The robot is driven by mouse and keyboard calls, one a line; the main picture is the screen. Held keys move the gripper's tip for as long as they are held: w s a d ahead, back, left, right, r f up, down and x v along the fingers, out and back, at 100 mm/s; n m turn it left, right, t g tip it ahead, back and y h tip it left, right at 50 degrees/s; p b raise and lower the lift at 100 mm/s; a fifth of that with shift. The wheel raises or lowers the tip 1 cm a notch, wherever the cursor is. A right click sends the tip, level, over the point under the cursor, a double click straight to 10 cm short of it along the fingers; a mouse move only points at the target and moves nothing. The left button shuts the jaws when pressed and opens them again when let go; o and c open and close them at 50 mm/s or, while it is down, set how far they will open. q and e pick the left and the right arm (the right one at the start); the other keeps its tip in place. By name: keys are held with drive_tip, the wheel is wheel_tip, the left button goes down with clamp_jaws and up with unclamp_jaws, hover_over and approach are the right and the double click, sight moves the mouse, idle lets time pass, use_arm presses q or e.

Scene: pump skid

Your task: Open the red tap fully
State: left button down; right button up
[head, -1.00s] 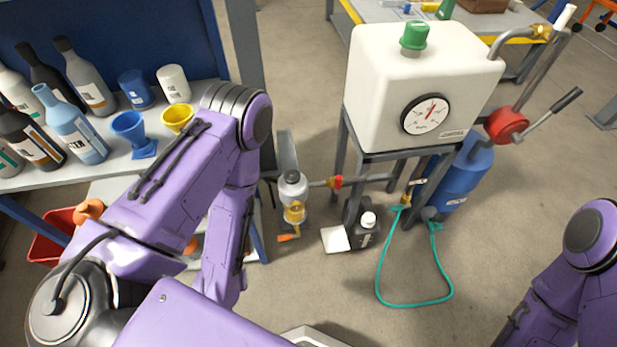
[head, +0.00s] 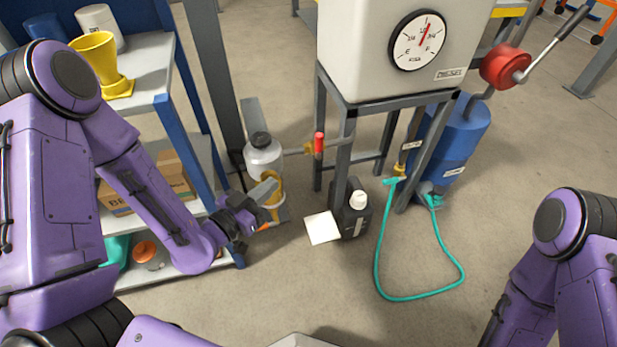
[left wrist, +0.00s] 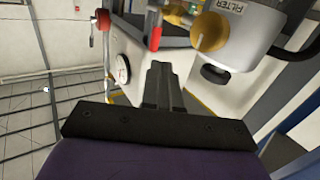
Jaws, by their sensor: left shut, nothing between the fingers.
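The red tap (head: 319,143) is a small red handle on a brass fitting in the pipe between the filter (head: 263,160) and the tank stand. In the head view its handle stands roughly upright. In the left wrist view the red handle (left wrist: 155,38) shows above the fingertips, beside the brass fitting. My left gripper (head: 264,188) is shut and empty, in front of the filter's lower part, below and left of the tap. Its closed fingers (left wrist: 160,70) point up toward the tap in the wrist view, with a gap between. My right gripper is out of view.
The white tank (head: 400,75) stands on a grey frame right of the tap. A black bottle (head: 354,215) and white sheet (head: 322,228) are on the floor below. A shelf (head: 140,85) is at left. A teal hose (head: 418,298) lies on open floor.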

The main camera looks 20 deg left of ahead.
sight(316, 145)
use_arm(q)
drive_tip(key=shift+h, duration=0.3)
drive_tip(key=x, duration=0.9)
drive_tip(key=r+x, duration=0.1)
drive_tip(key=x, duration=0.3)
drive_tip(key=shift+w+d, duration=0.15)
drive_tip(key=shift+w, duration=0.1)
drive_tip(key=shift+w+d+r, duration=0.1)
drive_tip(key=shift+w+d, duration=0.05)
drive_tip(key=shift+w, duration=0.15)
